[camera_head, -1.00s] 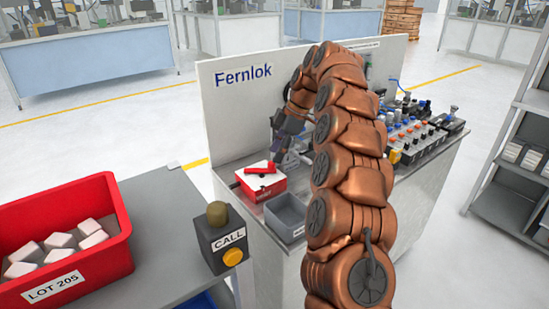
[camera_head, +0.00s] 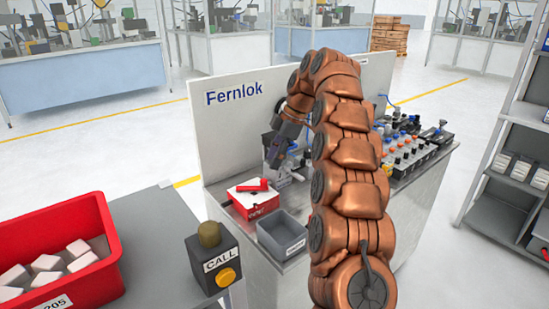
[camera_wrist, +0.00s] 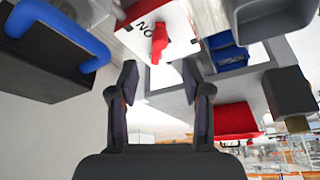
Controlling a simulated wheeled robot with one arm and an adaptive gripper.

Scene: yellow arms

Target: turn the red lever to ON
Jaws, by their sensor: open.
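The red lever (camera_head: 253,186) lies across the white top of a red box (camera_head: 262,207) on the workbench. In the wrist view the lever (camera_wrist: 159,43) is ahead of my fingertips, near the middle top, with an upside-down "ON" label (camera_wrist: 146,30) beside it on the white face. My gripper (camera_wrist: 160,77) is open and empty, its two fingers apart and not touching the lever. In the head view my gripper (camera_head: 276,157) hangs above and behind the box, to the right of the lever. Its fingertips are small and partly unclear there.
A grey bin (camera_head: 283,235) stands right of the box. The Fernlok panel (camera_head: 228,130) rises behind. Several knobs and valves (camera_head: 405,150) sit at the bench's right. A CALL button box (camera_head: 213,258) and a red crate (camera_head: 100,225) are on the left table.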

